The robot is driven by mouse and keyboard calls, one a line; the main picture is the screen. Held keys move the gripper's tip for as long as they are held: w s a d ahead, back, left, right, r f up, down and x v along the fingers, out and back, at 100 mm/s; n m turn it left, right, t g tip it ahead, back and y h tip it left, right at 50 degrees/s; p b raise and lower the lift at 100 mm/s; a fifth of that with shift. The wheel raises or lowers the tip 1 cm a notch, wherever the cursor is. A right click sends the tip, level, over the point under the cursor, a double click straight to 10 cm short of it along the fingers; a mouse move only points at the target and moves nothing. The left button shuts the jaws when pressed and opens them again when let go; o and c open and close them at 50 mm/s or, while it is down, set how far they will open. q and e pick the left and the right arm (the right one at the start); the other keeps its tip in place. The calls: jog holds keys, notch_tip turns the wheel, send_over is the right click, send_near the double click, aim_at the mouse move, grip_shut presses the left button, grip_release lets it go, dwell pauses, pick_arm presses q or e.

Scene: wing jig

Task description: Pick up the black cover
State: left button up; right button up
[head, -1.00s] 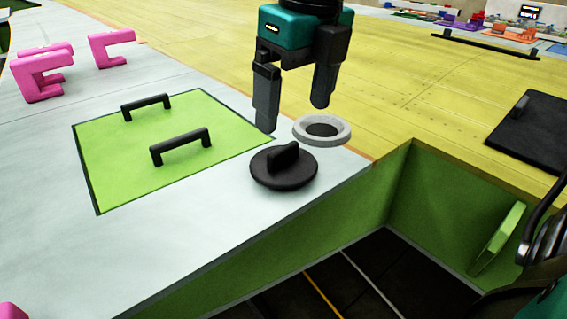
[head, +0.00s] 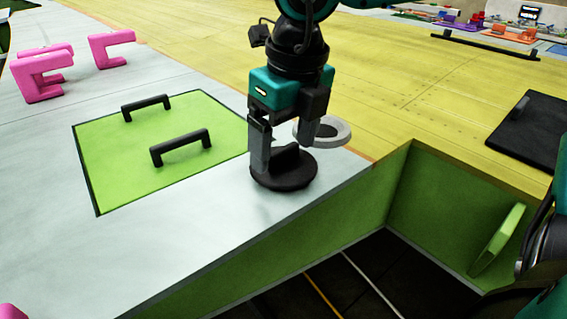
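The black cover (head: 284,176) is a round disc with a raised ridge handle (head: 284,154). It lies on the pale grey wing panel (head: 200,235), near the edge of the green opening. My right gripper (head: 283,158) points down over the cover, with one finger on each side of the handle. The fingers look spread; contact with the handle cannot be made out. The cover rests on the surface. My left gripper is not in view.
A grey ring (head: 335,132) around a hole sits just behind the gripper. A green panel with two black handles (head: 180,147) lies left. Pink clamps (head: 111,50) stand at upper left. A deep green-walled recess (head: 350,215) opens in front. A black plate (head: 530,130) lies right.

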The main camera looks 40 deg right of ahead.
jog(key=c, duration=1.1)
jog(key=shift+r, duration=0.1)
jog(key=shift+c, duration=0.2)
